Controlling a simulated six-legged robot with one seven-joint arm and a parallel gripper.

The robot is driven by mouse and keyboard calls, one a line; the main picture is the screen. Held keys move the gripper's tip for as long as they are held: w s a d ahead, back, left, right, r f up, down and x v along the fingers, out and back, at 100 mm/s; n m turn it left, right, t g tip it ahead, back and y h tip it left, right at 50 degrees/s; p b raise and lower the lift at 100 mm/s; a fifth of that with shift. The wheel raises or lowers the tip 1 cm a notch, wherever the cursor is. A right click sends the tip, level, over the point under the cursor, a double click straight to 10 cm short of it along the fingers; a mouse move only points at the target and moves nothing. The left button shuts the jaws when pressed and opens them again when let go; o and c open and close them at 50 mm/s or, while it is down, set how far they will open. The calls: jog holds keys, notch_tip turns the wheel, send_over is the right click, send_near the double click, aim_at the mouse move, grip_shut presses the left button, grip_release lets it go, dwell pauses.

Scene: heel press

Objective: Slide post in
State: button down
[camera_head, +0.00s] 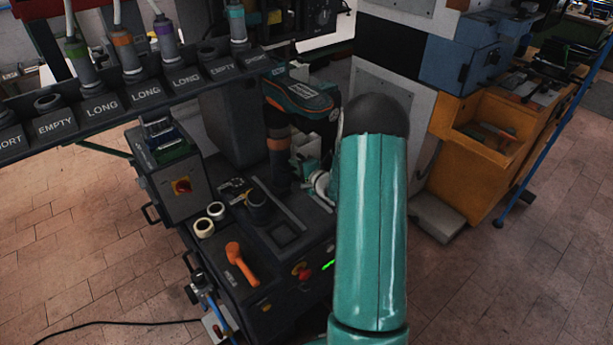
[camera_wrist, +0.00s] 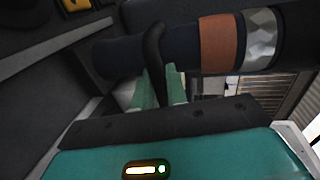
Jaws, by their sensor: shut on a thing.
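The post (camera_head: 280,172) is a dark cylinder with an orange-brown band, standing upright below the teal-and-black press head (camera_head: 300,97). In the wrist view the post (camera_wrist: 220,45) lies across the picture, with a silver faceted section beyond its band. My gripper (camera_head: 306,168) is beside the post, partly hidden behind my arm. In the wrist view the teal fingers of my gripper (camera_wrist: 160,86) are shut on a dark curved grip (camera_wrist: 154,50) on the post's side. The post's upper end is hidden at the press head; I cannot tell how deep it sits.
A rack (camera_head: 135,95) labelled LONG, EMPTY and SHORT holds several posts with coloured bands at upper left. The machine top carries two pale rings (camera_head: 204,227), a dark cup (camera_head: 257,206) and an orange-handled tool (camera_head: 241,262). An orange workbench (camera_head: 480,150) stands at right.

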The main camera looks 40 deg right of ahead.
jog(key=shift+w+r, duration=0.1)
jog(key=shift+w, duration=0.95)
jog(key=c, duration=1.5)
grip_release()
jog(key=shift+w, duration=0.1)
jog(key=v, duration=1.4)
jog(key=shift+a, duration=0.1)
